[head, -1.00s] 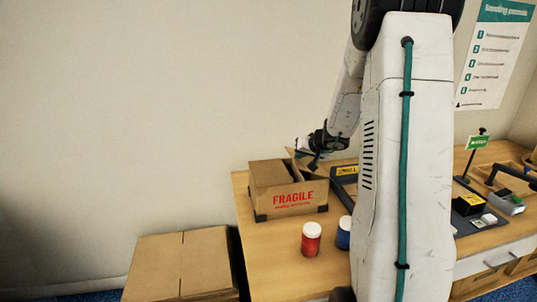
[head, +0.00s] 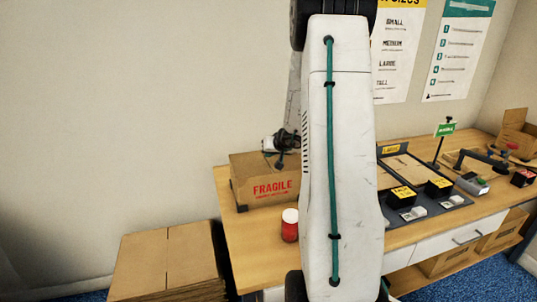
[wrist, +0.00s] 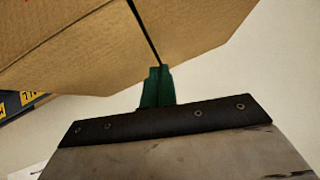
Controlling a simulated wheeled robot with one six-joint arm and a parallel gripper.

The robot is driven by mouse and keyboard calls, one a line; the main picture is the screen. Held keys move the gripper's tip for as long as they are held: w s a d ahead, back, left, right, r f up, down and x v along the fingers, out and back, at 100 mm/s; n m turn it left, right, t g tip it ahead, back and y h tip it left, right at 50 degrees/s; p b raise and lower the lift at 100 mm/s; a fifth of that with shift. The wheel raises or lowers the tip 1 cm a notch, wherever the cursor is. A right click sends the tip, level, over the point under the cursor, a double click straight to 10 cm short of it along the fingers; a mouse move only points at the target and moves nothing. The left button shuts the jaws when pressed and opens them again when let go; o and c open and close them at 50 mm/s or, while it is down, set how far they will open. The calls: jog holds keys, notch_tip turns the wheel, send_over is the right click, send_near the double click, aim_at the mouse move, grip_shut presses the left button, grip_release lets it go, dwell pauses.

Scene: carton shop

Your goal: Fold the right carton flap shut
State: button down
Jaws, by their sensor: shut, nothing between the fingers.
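The brown carton (head: 264,184) with red FRAGILE print stands at the left end of the bench. No flap stands up above its top edge in the head view, and its right end is hidden behind my arm. My gripper (head: 279,164) is at the carton's top, towards its right side. In the wrist view, the green fingertips (wrist: 157,88) are together and empty, at the edge of the cardboard (wrist: 200,30). A dark narrow line runs across the cardboard from the fingertips. I cannot tell whether they touch it.
A red jar with a white lid (head: 290,225) stands in front of the carton. Flat cardboard (head: 165,262) is stacked at lower left. Black and yellow items (head: 402,197) and a green sign (head: 445,129) are to the right.

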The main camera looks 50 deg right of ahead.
jog(key=shift+s+d+f, duration=0.3)
jog(key=shift+s+d, duration=0.1)
jog(key=shift+d, duration=0.25)
notch_tip(320, 180, up, 4)
jog(key=shift+w+a+r, duration=0.1)
jog(key=shift+w+r, duration=0.05)
jog(key=shift+r, duration=0.05)
jog(key=a+v, duration=0.1)
jog(key=v, duration=0.8)
jog(key=shift+a+r, duration=0.25)
jog(key=shift+a, duration=0.1)
jog(key=shift+w, duration=0.1)
